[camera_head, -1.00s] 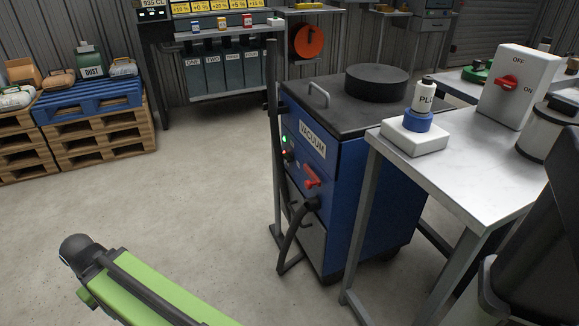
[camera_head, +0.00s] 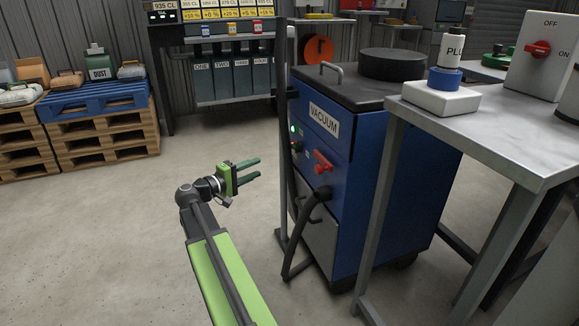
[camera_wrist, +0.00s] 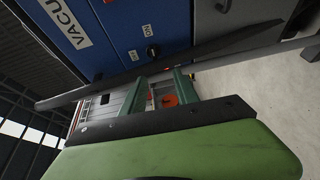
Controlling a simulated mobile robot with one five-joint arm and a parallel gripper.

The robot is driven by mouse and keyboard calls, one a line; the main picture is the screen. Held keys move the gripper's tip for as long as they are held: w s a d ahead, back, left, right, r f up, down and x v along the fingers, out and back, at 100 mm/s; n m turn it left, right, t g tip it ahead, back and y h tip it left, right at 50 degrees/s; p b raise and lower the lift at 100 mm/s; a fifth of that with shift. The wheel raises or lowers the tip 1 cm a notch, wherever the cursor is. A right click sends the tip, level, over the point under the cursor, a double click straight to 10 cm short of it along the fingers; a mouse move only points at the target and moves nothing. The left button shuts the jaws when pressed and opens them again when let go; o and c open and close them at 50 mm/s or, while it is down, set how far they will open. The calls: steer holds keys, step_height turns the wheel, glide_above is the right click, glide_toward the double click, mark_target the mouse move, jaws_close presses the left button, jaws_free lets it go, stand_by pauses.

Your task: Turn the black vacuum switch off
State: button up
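The blue vacuum cabinet (camera_head: 355,150), labelled VACUUM (camera_head: 323,120), stands right of centre. A small black switch (camera_head: 297,147) sits on its front below a lit green lamp (camera_head: 293,129); its setting is too small to read there. The fingers also show in the wrist view (camera_wrist: 160,87).
A red lever (camera_head: 323,163) and black hose (camera_head: 305,220) are on the cabinet front. A dark upright post (camera_head: 281,130) stands close before it and crosses the wrist view (camera_wrist: 190,57). A metal table (camera_head: 490,125) stands right, pallets (camera_head: 100,140) left. Floor at left is clear.

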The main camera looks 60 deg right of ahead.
mark_target(293, 149)
steer(key=x, duration=0.6)
steer(key=r+x, duration=0.1)
steer(key=x, duration=1.1)
steer(key=shift+s+r, duration=0.15)
steer(key=shift+r, duration=0.15)
steer(key=shift+c, duration=0.3)
